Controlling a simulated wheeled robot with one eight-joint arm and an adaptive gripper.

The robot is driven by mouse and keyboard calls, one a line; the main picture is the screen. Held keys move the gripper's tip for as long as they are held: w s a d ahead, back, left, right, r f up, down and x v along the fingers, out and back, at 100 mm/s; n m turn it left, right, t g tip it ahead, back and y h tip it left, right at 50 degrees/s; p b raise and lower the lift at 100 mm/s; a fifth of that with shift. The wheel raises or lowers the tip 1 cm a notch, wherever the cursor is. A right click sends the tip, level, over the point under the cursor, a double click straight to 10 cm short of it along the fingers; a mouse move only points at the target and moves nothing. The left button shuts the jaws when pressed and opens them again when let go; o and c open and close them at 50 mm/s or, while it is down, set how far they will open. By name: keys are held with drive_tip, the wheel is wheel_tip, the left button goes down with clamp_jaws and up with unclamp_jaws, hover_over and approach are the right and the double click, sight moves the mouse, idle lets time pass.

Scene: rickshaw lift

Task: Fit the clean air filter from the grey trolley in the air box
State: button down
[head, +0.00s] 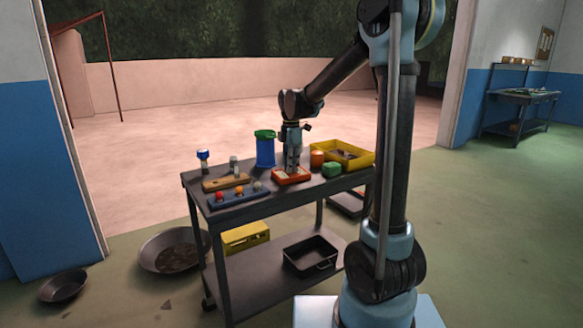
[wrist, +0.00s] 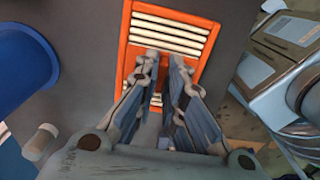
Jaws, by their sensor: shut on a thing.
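The air filter (head: 289,178) has an orange-red frame with cream pleats. It lies flat on the top of the grey trolley (head: 240,199), near the middle. My gripper (head: 293,168) points down over it and is shut on it. In the wrist view the orange filter (wrist: 186,14) fills the top middle, with the fingers of my gripper (wrist: 164,62) closed near its centre. How the fingertips meet the filter is partly hidden. I cannot make out the air box in either view.
Around the filter stand a blue canister (head: 265,153), an orange jar (head: 316,159), a green block (head: 331,170), a yellow crate (head: 356,161), a blue tray with coloured knobs (head: 239,197) and a wooden board (head: 225,182). Pans (head: 172,252) lie on the floor.

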drive_tip(key=shift+r, duration=0.1)
drive_tip(key=shift+r, duration=3.4)
drive_tip(key=shift+s, duration=0.15)
